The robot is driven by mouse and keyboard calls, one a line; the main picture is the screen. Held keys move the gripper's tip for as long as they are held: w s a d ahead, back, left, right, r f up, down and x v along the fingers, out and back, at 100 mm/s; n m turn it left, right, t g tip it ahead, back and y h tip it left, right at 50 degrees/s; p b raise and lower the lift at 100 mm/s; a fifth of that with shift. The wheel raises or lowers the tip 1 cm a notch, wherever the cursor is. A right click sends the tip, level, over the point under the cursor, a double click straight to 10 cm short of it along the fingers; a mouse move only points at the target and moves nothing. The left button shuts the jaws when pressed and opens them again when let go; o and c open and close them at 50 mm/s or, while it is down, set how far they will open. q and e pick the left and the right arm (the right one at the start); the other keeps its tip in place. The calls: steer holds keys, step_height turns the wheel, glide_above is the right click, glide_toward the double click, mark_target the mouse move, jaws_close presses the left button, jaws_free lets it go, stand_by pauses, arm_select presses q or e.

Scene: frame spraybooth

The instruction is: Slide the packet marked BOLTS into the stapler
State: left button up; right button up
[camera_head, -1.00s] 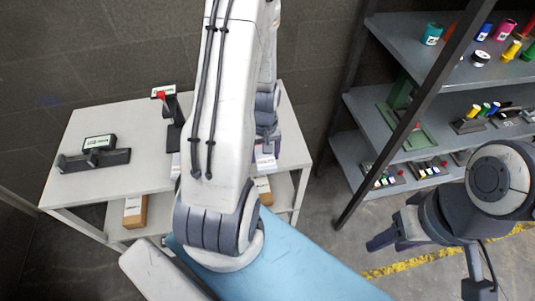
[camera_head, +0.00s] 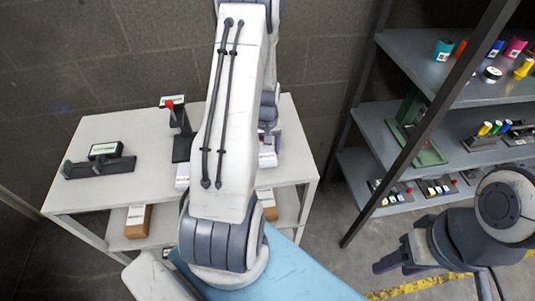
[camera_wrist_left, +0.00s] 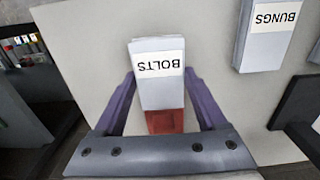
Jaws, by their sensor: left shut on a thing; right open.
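The packet marked BOLTS (camera_wrist_left: 160,92) is pale with a red end. My left gripper (camera_wrist_left: 160,75) is shut on its sides in the left wrist view, the label upside down. In the head view my left gripper (camera_head: 269,135) is mostly hidden behind my own arm, over the right of the table. Two black devices stand on the table: a low long one (camera_head: 97,166) at left, and one with an upright and red knob (camera_head: 182,135) nearer the middle. Their labels are too small to read, so I cannot tell which is the stapler. My right gripper (camera_head: 393,258) is open and empty at right.
A packet marked BUNGS (camera_wrist_left: 265,40) lies on the pale table (camera_head: 130,125); a dark device part (camera_wrist_left: 300,105) is beside it. Boxes sit on the lower shelf. A grey shelf rack (camera_head: 385,130) with colourful items stands at right. The table's front left is clear.

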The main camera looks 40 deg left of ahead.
arm_select(q)
steer(key=shift+w+a+f, duration=0.1)
steer(key=shift+w+a, duration=0.1)
steer(key=shift+a, duration=0.1)
steer(key=o, duration=1.3)
steer(key=shift+d, duration=0.1)
